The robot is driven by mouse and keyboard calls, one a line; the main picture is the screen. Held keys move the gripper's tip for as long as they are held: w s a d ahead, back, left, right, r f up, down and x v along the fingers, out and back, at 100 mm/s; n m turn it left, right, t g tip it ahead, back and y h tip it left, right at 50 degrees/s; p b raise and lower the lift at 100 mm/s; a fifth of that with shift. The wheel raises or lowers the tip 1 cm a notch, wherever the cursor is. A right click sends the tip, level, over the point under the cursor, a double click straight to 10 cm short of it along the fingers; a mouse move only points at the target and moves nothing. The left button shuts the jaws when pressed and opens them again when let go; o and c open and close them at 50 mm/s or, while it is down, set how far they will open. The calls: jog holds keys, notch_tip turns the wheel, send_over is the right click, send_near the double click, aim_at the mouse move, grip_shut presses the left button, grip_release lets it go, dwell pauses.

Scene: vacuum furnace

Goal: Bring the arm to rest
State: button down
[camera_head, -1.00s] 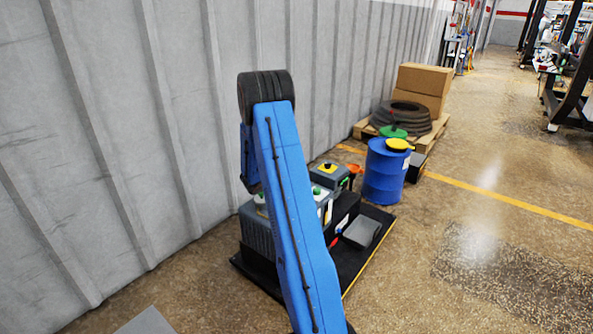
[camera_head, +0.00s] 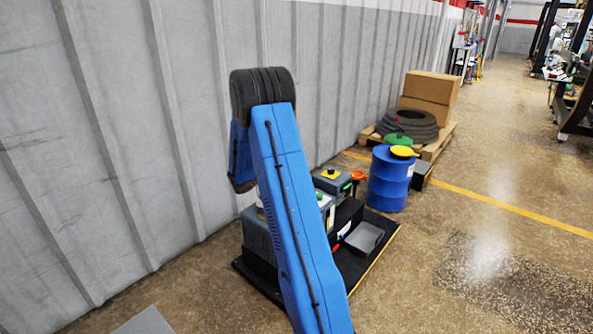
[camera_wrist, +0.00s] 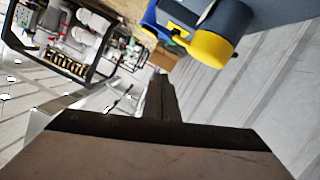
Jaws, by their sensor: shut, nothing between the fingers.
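My arm (camera_head: 295,215) shows in the head view as a long blue link rising from the bottom edge to a black joint (camera_head: 262,95) near the grey wall. A second blue link hangs down behind it, partly hidden. My gripper is out of sight in the head view. In the wrist view my gripper (camera_wrist: 162,92) is a dark shape at the bottom middle, with its fingers together and nothing held between them.
A black pallet (camera_head: 368,262) with machines and a grey tray (camera_head: 364,238) is partly behind my arm. Beyond stand a blue drum (camera_head: 390,185), tyres (camera_head: 408,124) and cardboard boxes (camera_head: 430,90). The ribbed wall (camera_head: 120,130) is at left. Floor (camera_head: 480,250) at right is clear.

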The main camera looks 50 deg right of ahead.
jog(key=shift+v, duration=1.65)
jog(key=shift+s+r, duration=0.1)
jog(key=shift+s, duration=0.05)
